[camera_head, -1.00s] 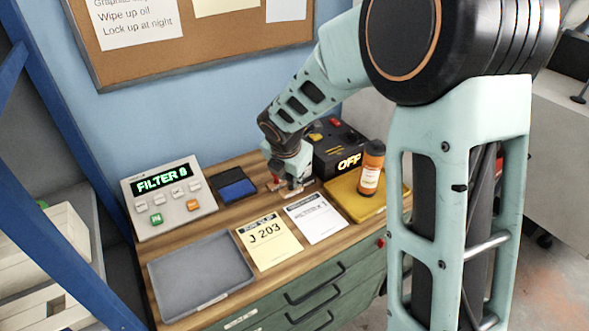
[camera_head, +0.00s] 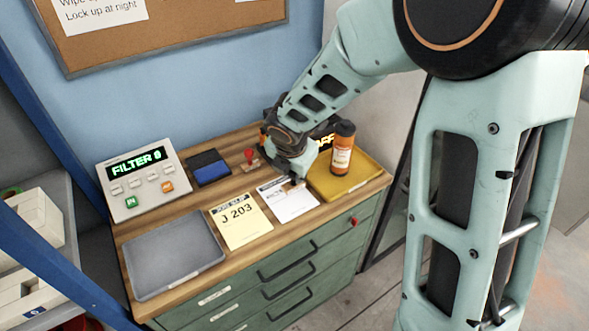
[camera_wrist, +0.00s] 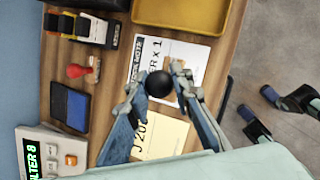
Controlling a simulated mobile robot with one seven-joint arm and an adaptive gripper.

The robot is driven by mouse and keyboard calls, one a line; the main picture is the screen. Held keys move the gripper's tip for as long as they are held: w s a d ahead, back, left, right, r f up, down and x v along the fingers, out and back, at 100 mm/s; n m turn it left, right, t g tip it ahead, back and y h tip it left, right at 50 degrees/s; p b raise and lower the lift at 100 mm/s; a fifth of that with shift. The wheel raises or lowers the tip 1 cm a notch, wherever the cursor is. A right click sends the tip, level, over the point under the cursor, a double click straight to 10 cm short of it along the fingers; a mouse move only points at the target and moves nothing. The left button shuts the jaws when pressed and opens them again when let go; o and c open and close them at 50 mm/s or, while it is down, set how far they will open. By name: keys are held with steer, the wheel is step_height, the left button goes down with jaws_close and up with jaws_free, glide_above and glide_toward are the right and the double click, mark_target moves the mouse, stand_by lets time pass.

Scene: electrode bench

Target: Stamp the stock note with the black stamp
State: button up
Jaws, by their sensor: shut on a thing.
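My gripper (camera_head: 291,174) is shut on the black stamp, whose round black knob (camera_wrist: 159,84) shows between the fingertips in the wrist view. The stamp is over the white stock note (camera_head: 286,205), at its upper part in the head view. The note also shows in the wrist view (camera_wrist: 192,58), partly hidden by the fingers and stamp. I cannot tell whether the stamp's base touches the paper. The red stamp (camera_head: 249,157) stands on the bench behind the note. The ink pad (camera_head: 208,168), blue and black, lies open to its left.
A yellow slip marked J 203 (camera_head: 240,222) lies beside the note. A grey tray (camera_head: 150,292) is at the left front, a display box (camera_head: 148,184) behind it. An orange bottle (camera_head: 342,150) stands on the yellow tray (camera_head: 369,176) at right, close to my gripper.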

mark_target(293, 188)
steer(key=shift+f+b, duration=2.8)
steer(key=shift+f, duration=0.1)
steer(key=shift+f+b, duration=0.35)
steer(key=shift+f, duration=0.2)
steer(key=shift+r, duration=0.1)
step_height(293, 188, up, 7)
steer(key=p, duration=0.7)
steer(key=shift+w+a, duration=0.1)
stand_by(0.4)
